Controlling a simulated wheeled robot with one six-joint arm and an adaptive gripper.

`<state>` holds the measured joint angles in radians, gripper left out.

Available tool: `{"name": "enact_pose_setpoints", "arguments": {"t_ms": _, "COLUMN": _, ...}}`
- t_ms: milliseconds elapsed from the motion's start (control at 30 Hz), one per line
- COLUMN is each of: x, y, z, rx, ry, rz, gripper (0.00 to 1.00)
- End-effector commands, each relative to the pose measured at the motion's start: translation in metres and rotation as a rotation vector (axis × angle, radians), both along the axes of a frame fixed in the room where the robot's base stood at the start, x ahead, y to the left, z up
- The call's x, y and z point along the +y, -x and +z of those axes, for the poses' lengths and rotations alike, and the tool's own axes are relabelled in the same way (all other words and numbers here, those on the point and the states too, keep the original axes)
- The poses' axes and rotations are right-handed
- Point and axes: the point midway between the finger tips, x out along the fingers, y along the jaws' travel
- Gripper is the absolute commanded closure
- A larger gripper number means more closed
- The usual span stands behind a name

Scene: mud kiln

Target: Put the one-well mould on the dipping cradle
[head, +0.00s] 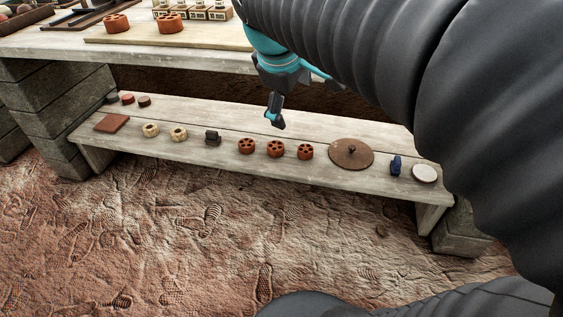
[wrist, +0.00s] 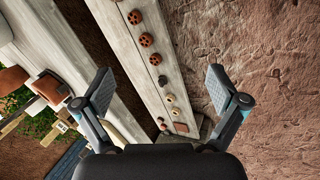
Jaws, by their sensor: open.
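My gripper (head: 276,116) hangs above the low bench in the head view, over its back part. In the wrist view my gripper (wrist: 160,88) is open with nothing between its wide-spread fingers. Three terracotta discs with several holes, the middle one (head: 275,149), stand in a row on the bench; they also show in the wrist view (wrist: 146,40). Left of them is a small dark block-like piece (head: 212,138), then two cream ring-like pieces (head: 179,134), (head: 151,130). I cannot tell for sure which piece is the one-well mould or the dipping cradle.
The low bench (head: 330,180) also holds a red tile (head: 112,123), small dark discs, a brown lid with knob (head: 351,154), a blue item (head: 396,165) and a white disc (head: 424,173). A higher table (head: 60,43) stands behind, with terracotta pieces (head: 117,23). The muddy floor is clear.

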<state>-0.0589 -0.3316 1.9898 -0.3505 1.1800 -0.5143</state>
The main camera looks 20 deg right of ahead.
Motion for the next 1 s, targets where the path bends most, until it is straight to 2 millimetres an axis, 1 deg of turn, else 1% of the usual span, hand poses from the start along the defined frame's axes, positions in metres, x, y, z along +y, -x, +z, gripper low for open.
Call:
{"name": "enact_pose_setpoints", "arguments": {"t_ms": 33, "x": 0.005, "y": 0.021, "z": -0.011, "rx": -0.038, "ry": -0.064, "rz": -0.056, "gripper": 0.04}}
{"name": "enact_pose_setpoints", "arguments": {"t_ms": 200, "x": 0.026, "y": 0.074, "z": -0.054, "rx": -0.148, "ry": -0.291, "rz": -0.263, "gripper": 0.04}}
{"name": "enact_pose_setpoints", "arguments": {"t_ms": 300, "x": 0.036, "y": 0.097, "z": -0.076, "rx": -0.194, "ry": -0.404, "rz": -0.374, "gripper": 0.04}}
{"name": "enact_pose_setpoints", "arguments": {"t_ms": 400, "x": 0.044, "y": 0.113, "z": -0.092, "rx": -0.227, "ry": -0.486, "rz": -0.456, "gripper": 0.04}}
{"name": "enact_pose_setpoints", "arguments": {"t_ms": 500, "x": 0.048, "y": 0.121, "z": -0.102, "rx": -0.244, "ry": -0.536, "rz": -0.508, "gripper": 0.04}}
{"name": "enact_pose_setpoints", "arguments": {"t_ms": 600, "x": 0.049, "y": 0.124, "z": -0.107, "rx": -0.25, "ry": -0.554, "rz": -0.529, "gripper": 0.04}}
{"name": "enact_pose_setpoints", "arguments": {"t_ms": 1000, "x": 0.049, "y": 0.124, "z": -0.107, "rx": -0.249, "ry": -0.554, "rz": -0.529, "gripper": 0.04}}
